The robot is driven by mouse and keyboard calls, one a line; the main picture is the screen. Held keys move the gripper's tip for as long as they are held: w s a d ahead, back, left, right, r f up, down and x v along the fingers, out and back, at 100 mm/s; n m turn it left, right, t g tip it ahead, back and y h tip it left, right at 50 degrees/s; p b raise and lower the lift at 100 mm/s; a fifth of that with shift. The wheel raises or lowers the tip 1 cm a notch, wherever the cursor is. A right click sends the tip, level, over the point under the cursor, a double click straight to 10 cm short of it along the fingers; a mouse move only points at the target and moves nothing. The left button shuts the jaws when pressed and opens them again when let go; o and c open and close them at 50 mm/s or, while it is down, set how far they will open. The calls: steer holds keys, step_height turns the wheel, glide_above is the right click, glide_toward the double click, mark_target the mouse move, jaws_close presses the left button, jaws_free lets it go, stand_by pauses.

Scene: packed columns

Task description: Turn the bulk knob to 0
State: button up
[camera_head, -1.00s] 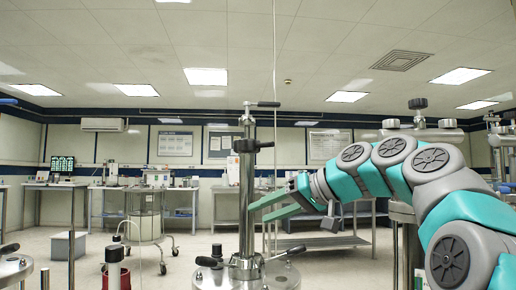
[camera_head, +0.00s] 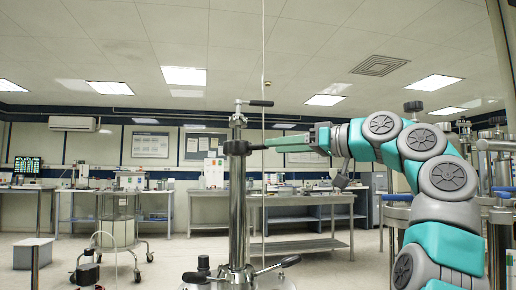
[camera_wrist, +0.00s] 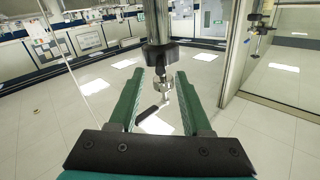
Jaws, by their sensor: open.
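A steel column (camera_head: 238,210) stands in front of me with a black collar and knob (camera_head: 240,147) near its top, and a black lever on its top end. No label is readable, so I cannot tell whether this is the bulk knob. My gripper (camera_head: 268,144) points left, level with the knob and close to its right side. In the wrist view the teal fingers (camera_wrist: 166,76) are apart. The black collar (camera_wrist: 161,53) and a metal fitting (camera_wrist: 163,84) show between them, with a dark handle below. Contact cannot be told.
The column's base carries black-handled levers (camera_head: 277,265). A thin vertical line runs just right of the column. Steel tables (camera_head: 310,198) and a wheeled cart (camera_head: 118,232) stand farther back. More columns stand at right. Open floor lies between.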

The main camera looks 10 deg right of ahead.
mark_target(259, 148)
steer(key=x, duration=0.6)
steer(key=shift+w+a+p, duration=0.15)
steer(key=shift+p, duration=0.2)
jaws_close()
stand_by(1.0)
